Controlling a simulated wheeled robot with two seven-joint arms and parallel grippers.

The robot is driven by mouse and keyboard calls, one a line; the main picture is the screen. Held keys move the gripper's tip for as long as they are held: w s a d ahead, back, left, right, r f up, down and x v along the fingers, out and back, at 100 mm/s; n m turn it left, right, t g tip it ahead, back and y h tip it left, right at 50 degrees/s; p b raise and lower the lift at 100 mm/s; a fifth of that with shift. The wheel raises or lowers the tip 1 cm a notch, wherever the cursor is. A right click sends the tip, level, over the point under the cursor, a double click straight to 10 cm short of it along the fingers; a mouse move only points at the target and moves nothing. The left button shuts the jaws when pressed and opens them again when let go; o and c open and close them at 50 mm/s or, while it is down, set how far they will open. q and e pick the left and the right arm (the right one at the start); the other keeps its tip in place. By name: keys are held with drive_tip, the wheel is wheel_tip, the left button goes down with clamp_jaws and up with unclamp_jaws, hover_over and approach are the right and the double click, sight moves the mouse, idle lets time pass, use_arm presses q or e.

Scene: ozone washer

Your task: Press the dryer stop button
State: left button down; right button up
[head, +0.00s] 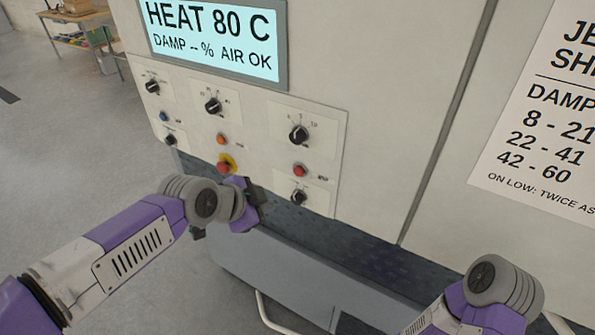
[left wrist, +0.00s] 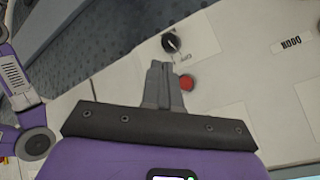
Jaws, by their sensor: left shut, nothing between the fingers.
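A plain red button (head: 300,170) sits on the right part of the control panel, between a large black knob above and a smaller knob below. Its label is too small to read. It also shows in the left wrist view (left wrist: 187,82), just right of my fingertips. A second red button with a yellow collar (head: 224,168) sits lower left of it. My left gripper (head: 254,188) is in front of the panel's lower edge, left of the plain red button. In the left wrist view its fingers (left wrist: 158,68) are shut and empty, apparently apart from the button. My right gripper is out of view.
The smaller black knob (head: 299,197) is close below the plain red button. An orange button (head: 221,139) and other knobs share the panel. A display (head: 212,38) reading HEAT 80 C is above. A grey ledge (head: 290,275) juts out below.

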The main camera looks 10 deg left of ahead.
sight(299, 171)
use_arm(q)
drive_tip(key=w+d+p, duration=0.2)
drive_tip(key=w+d, duration=0.1)
drive_tip(key=w, duration=0.5)
drive_tip(key=shift+w+p, duration=0.15)
drive_tip(key=shift+p, duration=0.25)
idle(1.7)
drive_tip(key=shift+w+d, duration=0.1)
drive_tip(key=shift+w, duration=0.3)
drive_tip(key=shift+w+d, duration=0.2)
drive_tip(key=shift+w, duration=0.2)
idle(0.7)
drive_tip(key=shift+s+a, duration=0.1)
drive_tip(key=shift+s, duration=0.05)
drive_tip(key=shift+s+a+b, duration=0.2)
drive_tip(key=shift+s+b, duration=0.3)
drive_tip(key=shift+s, duration=0.2)
